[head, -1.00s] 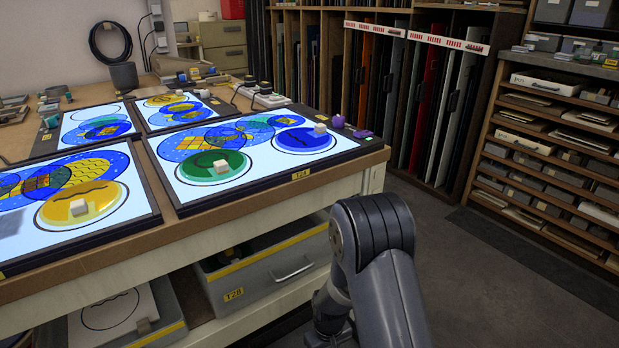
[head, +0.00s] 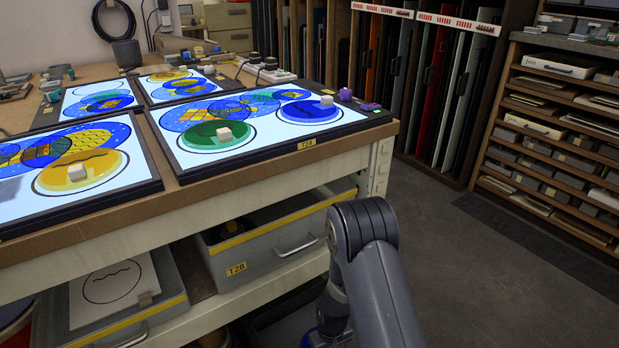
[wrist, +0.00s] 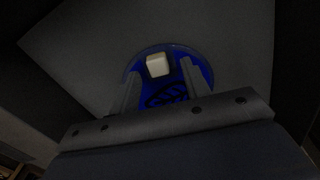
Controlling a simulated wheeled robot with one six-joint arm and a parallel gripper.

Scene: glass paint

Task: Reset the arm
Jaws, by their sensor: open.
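My gripper (wrist: 160,70) shows in the wrist view with its two fingers apart. A blue disc (wrist: 205,72) with a black leaf-like pattern and a cream cube-shaped knob (wrist: 157,65) lies beyond the fingers on a grey surface (wrist: 90,50). The knob appears between the fingertips; I cannot tell how far off it is, and no grip on it shows. In the head view my arm bends down at the right of the bench, and the gripper is mostly hidden at the bottom edge. A small blue patch shows there, too little to identify.
The workbench (head: 285,172) bears lit panels with coloured glass discs and cream knobs. Open floor (head: 470,270) lies right, before the shelves (head: 560,130).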

